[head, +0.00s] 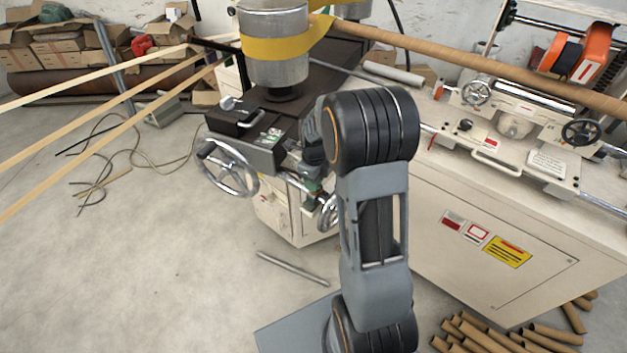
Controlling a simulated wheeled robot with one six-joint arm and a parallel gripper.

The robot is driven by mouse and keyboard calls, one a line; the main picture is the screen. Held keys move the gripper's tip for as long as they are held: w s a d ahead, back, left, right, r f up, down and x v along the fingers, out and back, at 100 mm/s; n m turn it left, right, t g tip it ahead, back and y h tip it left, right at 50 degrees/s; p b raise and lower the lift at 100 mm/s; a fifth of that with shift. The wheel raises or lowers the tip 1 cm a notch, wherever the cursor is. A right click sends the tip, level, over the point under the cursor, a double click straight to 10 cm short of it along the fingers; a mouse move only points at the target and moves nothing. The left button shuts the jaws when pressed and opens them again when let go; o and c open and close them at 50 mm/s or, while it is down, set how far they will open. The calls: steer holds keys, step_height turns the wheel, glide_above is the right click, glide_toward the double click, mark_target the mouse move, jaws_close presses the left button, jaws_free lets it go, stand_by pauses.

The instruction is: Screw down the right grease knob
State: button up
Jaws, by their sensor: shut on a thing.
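My arm rises through the middle of the head view and hides much of the machine's near side. My gripper (312,178) is only partly visible, small and dark, beyond and left of my arm's upper joint.
A large handwheel (227,168) stands left of the gripper, and a smaller one (328,212) shows just below it. A steel drum (274,45) with a yellow belt stands behind. The cream machine cabinet (480,225) fills the right. Cardboard tubes (490,335) lie front right.

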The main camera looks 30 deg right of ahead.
steer(key=shift+s, duration=0.1)
steer(key=o, duration=0.9)
steer(key=shift+r, duration=0.15)
steer(key=shift+r+p, duration=0.6)
steer(key=shift+r, duration=0.1)
step_height(320, 180, up, 6)
steer(key=p, duration=0.5)
steer(key=shift+s+r, duration=0.1)
steer(key=shift+r, duration=0.1)
